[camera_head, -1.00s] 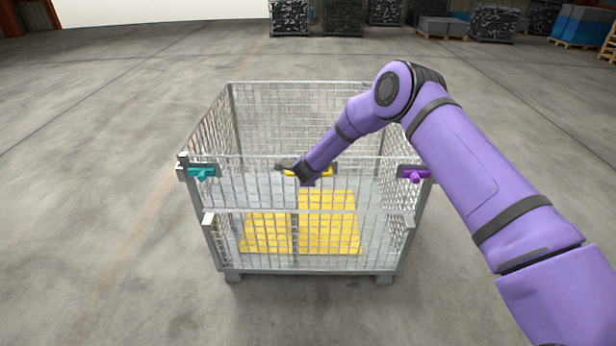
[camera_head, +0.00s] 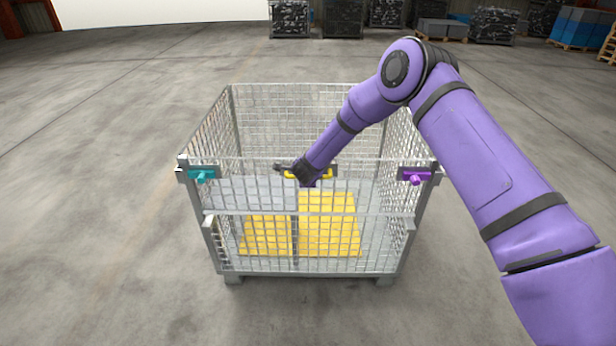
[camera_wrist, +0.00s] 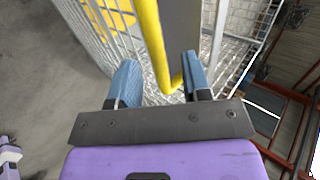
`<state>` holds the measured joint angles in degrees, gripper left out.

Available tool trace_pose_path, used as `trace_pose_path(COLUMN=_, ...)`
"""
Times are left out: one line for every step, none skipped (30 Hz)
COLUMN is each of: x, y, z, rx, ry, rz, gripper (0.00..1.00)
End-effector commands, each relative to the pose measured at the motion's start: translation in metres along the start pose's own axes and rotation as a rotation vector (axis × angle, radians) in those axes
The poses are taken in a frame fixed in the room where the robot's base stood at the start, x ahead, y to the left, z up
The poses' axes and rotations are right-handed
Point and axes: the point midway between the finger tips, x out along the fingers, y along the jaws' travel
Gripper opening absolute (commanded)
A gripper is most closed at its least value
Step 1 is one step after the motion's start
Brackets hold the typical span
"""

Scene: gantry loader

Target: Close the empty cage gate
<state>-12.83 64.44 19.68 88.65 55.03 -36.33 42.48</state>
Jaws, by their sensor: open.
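The wire-mesh cage (camera_head: 208,240) stands in mid-floor in the head view. Its gate, the upper front panel (camera_head: 250,195), looks upright, in line with the front. A yellow handle (camera_head: 325,173) sits at the gate's top middle. A teal latch (camera_head: 202,175) is at the left front corner and a purple latch (camera_head: 416,178) at the right; I cannot tell whether they are engaged. My gripper (camera_head: 294,171) is at the handle. In the wrist view my gripper (camera_wrist: 159,64) has its blue fingers open, with the yellow handle (camera_wrist: 150,35) running between them.
Yellow panels (camera_head: 328,225) show on the cage floor through the mesh; nothing else is seen inside. The concrete floor around the cage (camera_head: 100,200) is clear. Filled cages (camera_head: 289,18) and blue stacks (camera_head: 580,25) stand far behind.

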Motion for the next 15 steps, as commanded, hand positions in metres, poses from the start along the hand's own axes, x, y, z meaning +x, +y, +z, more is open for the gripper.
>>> trace_pose_path(x=-0.011, y=-0.001, z=0.0, rx=-0.002, ry=-0.001, rz=-0.001, gripper=0.44)
trace_pose_path(x=-0.016, y=-0.001, z=0.0, rx=-0.001, ry=-0.001, rz=0.0, gripper=0.44)
trace_pose_path(x=-0.023, y=-0.001, z=0.0, rx=-0.001, ry=-0.001, rz=0.0, gripper=0.44)
trace_pose_path(x=-0.028, y=-0.001, z=0.0, rx=-0.002, ry=-0.001, rz=-0.001, gripper=0.44)
trace_pose_path(x=-0.032, y=0.0, z=0.0, rx=-0.002, ry=-0.001, rz=0.0, gripper=0.44)
trace_pose_path(x=-0.038, y=-0.001, z=0.0, rx=-0.002, ry=-0.001, rz=-0.001, gripper=0.44)
trace_pose_path(x=-0.042, y=-0.001, z=0.0, rx=-0.001, ry=0.0, rz=-0.001, gripper=0.44)
trace_pose_path(x=-0.045, y=-0.001, z=0.0, rx=-0.001, ry=0.0, rz=-0.001, gripper=0.44)
trace_pose_path(x=-0.049, y=-0.001, z=0.0, rx=-0.001, ry=0.0, rz=-0.001, gripper=0.44)
trace_pose_path(x=-0.051, y=-0.001, z=0.0, rx=-0.001, ry=0.0, rz=-0.001, gripper=0.44)
trace_pose_path(x=-0.053, y=-0.001, z=0.0, rx=-0.001, ry=0.0, rz=-0.001, gripper=0.44)
trace_pose_path(x=-0.055, y=-0.001, z=0.0, rx=-0.001, ry=0.0, rz=-0.001, gripper=0.44)
trace_pose_path(x=-0.056, y=-0.001, z=0.0, rx=-0.001, ry=0.0, rz=-0.001, gripper=0.44)
trace_pose_path(x=-0.057, y=-0.001, z=0.0, rx=-0.001, ry=0.0, rz=-0.001, gripper=0.44)
trace_pose_path(x=-0.058, y=-0.001, z=0.0, rx=-0.001, ry=0.0, rz=-0.001, gripper=0.44)
